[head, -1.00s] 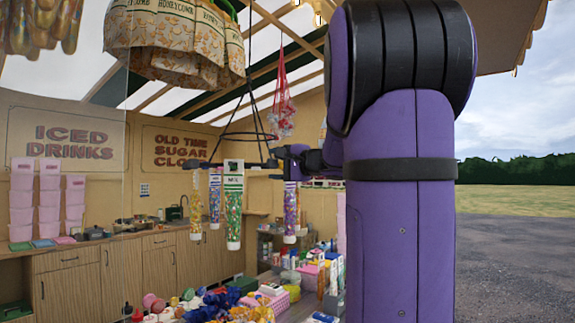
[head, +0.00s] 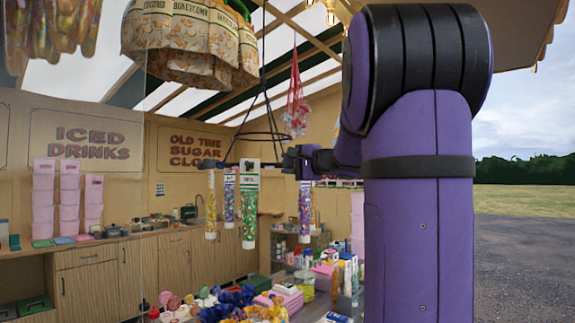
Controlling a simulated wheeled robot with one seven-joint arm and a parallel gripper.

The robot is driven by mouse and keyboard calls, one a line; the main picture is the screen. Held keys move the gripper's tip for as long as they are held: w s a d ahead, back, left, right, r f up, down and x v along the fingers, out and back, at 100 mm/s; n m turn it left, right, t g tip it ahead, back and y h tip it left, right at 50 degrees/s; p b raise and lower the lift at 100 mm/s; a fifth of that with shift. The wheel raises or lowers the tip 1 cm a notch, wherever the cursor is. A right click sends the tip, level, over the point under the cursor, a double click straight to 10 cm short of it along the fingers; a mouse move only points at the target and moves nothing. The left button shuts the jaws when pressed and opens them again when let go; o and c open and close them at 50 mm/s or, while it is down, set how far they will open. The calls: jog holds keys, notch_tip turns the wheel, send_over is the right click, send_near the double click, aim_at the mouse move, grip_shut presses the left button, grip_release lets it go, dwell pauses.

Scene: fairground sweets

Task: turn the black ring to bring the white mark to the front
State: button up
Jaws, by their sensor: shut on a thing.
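The black ring (head: 222,163) hangs level from dark cords, seen almost edge-on. Several clear tubes of coloured sweets hang from it, among them a large green-topped tube (head: 249,205) at the front and a purple one (head: 305,208) to its right. My gripper (head: 287,161) reaches in from the right at ring height and is shut on the ring's right part. Its fingertips are small and dark against the ring. I cannot make out a white mark on the ring. Its far side and the part at my gripper are hidden.
A smaller hoop (head: 262,136) sits among the cords above. A red net bag (head: 295,105) and a honeycomb bag cluster (head: 190,45) hang nearby. A counter crowded with sweets (head: 250,300) lies below. My purple arm blocks the right side.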

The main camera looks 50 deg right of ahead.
jog(key=shift+s+d, duration=0.3)
jog(key=shift+d, duration=0.6)
jog(key=shift+s+d, duration=0.25)
jog(key=shift+d, duration=0.65)
jog(key=shift+s+d, duration=0.3)
jog(key=shift+d, duration=0.6)
jog(key=d, duration=0.6)
jog(key=shift+s, duration=0.15)
jog(key=shift+w+d, duration=0.7)
jog(key=shift+d, duration=1.2)
jog(key=shift+w+d, duration=0.65)
jog(key=shift+d, duration=1.2)
jog(key=shift+w+d, duration=0.7)
jog(key=shift+d, duration=1.2)
